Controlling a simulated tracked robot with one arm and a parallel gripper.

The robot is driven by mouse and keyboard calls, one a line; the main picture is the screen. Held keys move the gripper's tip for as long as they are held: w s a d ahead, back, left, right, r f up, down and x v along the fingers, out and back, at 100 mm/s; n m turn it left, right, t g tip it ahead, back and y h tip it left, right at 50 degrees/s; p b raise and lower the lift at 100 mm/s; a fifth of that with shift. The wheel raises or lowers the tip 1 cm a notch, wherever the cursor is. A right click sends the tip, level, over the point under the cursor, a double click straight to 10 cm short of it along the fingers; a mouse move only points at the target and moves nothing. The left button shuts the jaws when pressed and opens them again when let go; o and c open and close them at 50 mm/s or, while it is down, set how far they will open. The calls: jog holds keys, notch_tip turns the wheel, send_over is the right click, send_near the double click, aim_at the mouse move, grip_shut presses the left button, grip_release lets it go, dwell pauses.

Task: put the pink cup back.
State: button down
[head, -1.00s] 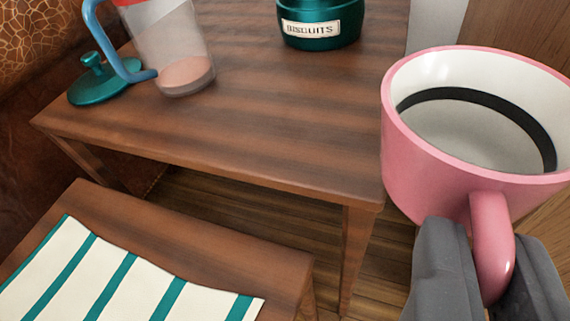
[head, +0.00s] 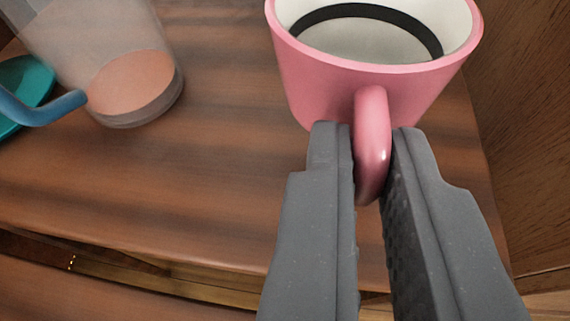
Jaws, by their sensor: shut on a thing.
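The pink cup (head: 315,85) is upright in the upper middle of the head view, with a white inside and a dark ring within. My gripper (head: 368,165) is shut on the cup's pink handle, which points toward me. The cup shows in front of the brown wooden table (head: 200,200), near its right side. I cannot tell whether its base touches the tabletop, as the gripper and cup hide that place.
A clear pitcher (head: 135,85) with a blue handle and pinkish contents stands on the table at the upper left. A teal lid (head: 25,80) lies beside it at the left edge. Bare tabletop lies between pitcher and cup. A wooden surface (head: 525,130) rises at the right.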

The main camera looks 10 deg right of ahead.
jog(key=shift+w+f+b, duration=0.15)
jog(key=shift+f+b, duration=0.35)
jog(key=shift+f, duration=1.3)
jog(key=shift+r, duration=0.1)
jog(key=c, duration=1.5)
grip_release()
jog(key=p+v, duration=0.2)
jog(key=v, duration=1)
